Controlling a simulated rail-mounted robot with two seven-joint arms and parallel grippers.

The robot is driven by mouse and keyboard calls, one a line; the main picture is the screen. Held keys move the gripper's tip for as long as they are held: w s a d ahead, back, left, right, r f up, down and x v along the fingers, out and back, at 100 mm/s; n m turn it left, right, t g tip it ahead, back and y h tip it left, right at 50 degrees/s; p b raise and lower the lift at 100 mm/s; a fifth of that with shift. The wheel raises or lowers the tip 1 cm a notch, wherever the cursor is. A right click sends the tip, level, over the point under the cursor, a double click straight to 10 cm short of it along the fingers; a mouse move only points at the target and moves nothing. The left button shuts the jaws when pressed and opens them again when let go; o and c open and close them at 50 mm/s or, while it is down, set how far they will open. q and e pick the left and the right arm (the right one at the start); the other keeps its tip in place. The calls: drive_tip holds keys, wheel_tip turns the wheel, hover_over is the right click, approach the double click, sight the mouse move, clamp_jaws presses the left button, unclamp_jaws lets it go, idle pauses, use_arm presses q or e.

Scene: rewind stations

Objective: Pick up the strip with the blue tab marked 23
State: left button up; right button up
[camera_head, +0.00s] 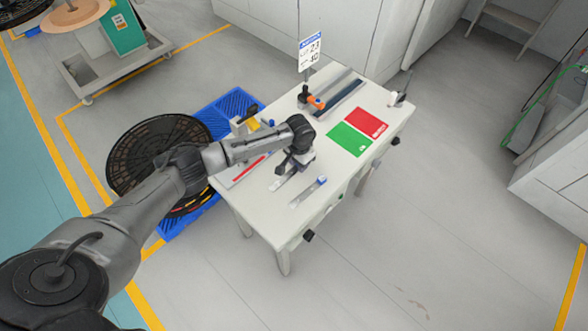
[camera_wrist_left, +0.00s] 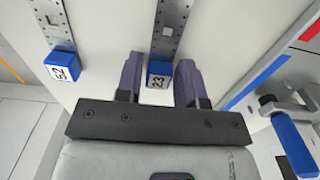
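The strip (camera_wrist_left: 166,30) with the blue tab marked 23 (camera_wrist_left: 159,80) is a grey perforated metal strip lying on the white table. In the left wrist view my left gripper (camera_wrist_left: 160,62) is open, with one finger on each side of the tab and narrow gaps between. In the head view my left gripper (camera_head: 287,165) is low over the table; the strip (camera_head: 281,182) shows partly beside it, and its tab is hidden. A second strip with a blue tab marked 52 (camera_wrist_left: 62,66) lies to the left, also seen in the head view (camera_head: 308,192). My right gripper is not in view.
The white table (camera_head: 345,180) holds a green mat (camera_head: 349,139), a red mat (camera_head: 367,122) and an orange-handled tool (camera_head: 316,102). A sign (camera_head: 310,52) showing 23 stands at the back. A blue pallet (camera_head: 228,108) and a black reel (camera_head: 140,145) are left of the table.

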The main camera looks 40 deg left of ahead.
use_arm(q)
drive_tip(key=c, duration=0.6)
